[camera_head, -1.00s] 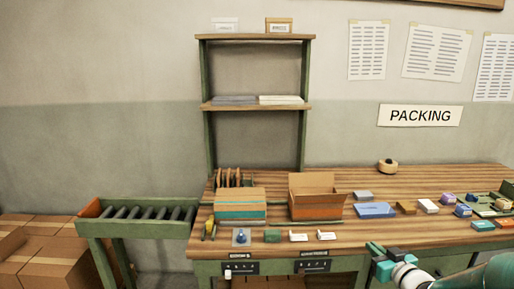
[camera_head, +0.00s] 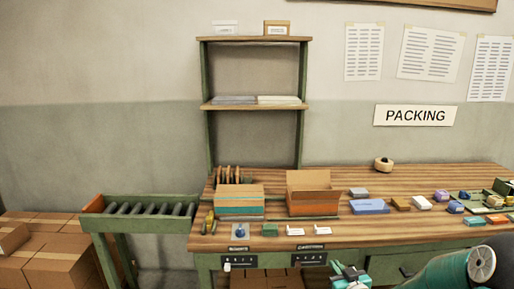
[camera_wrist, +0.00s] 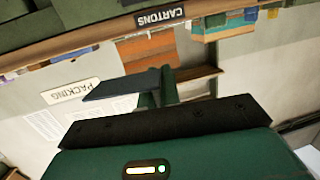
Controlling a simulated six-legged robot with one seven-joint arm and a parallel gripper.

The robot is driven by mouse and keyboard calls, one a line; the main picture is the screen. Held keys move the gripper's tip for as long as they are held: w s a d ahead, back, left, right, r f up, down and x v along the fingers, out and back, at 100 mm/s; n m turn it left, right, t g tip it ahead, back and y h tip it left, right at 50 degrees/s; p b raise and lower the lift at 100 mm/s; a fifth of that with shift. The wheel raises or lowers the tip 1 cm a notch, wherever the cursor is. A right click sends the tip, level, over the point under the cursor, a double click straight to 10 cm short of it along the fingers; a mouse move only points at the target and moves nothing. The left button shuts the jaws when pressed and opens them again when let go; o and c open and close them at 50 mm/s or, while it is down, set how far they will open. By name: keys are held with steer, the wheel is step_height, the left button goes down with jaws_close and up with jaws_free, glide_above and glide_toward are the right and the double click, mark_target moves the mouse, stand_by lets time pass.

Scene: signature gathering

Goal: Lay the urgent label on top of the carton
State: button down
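A closed carton with a teal band (camera_head: 240,208) and an open-flapped carton (camera_head: 314,206) stand side by side on the packing bench. Two small white cards, one on the left (camera_head: 295,231) and one on the right (camera_head: 322,230), lie near the bench's front edge. Their print is too small to read, so I cannot tell which is the urgent label. My gripper (camera_head: 349,272) is low in front of the bench, apart from the cards and cartons. Its fingertips are not clear enough to judge their opening. The wrist view is tilted and shows the bench front with its CARTONS sign (camera_wrist: 160,18).
A blue stamp-like item (camera_head: 240,231) and a green block (camera_head: 270,230) lie left of the cards. A blue box (camera_head: 369,207) and several small items are to the right. A roller conveyor (camera_head: 140,208) stands left of the bench. A shelf (camera_head: 255,105) rises behind.

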steer(key=s+a+f+m+h, duration=0.1)
steer(key=s+a+f, duration=0.1)
steer(key=a+f, duration=0.2)
steer(key=s+a+f+m+h, duration=0.1)
steer(key=a+f, duration=0.4)
steer(key=f, duration=0.6)
steer(key=shift+s+h, duration=0.5)
steer(key=shift+s, duration=0.2)
steer(key=shift+d, duration=0.15)
steer(key=shift+a, duration=0.25)
